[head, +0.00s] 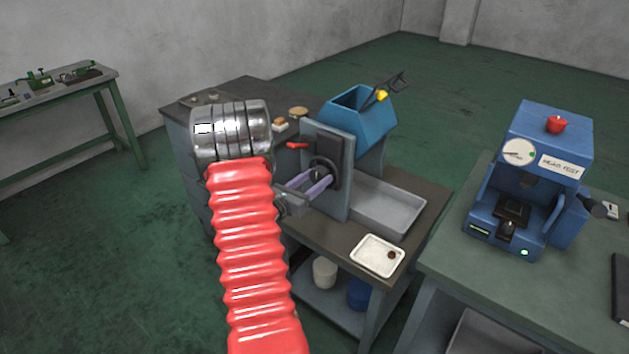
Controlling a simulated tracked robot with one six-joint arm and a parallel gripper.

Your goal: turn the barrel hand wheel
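A black hand wheel (325,169) is mounted on the upright grey panel (339,197) of a bench machine, near the middle of the head view. My gripper (320,178) reaches in from the left. Its two purplish fingers show with a gap between them, and their tips overlap the lower part of the wheel in the picture. I cannot tell whether they touch the rim. My red sleeved arm and metal wrist hide the left side of the bench. No barrel can be made out behind the panel.
A blue hopper (359,117) stands behind the panel. A red lever (297,145) is just left of the wheel. A grey tray (388,206) and a white tray (377,256) lie to the right. A blue tester (530,180) stands on the right bench.

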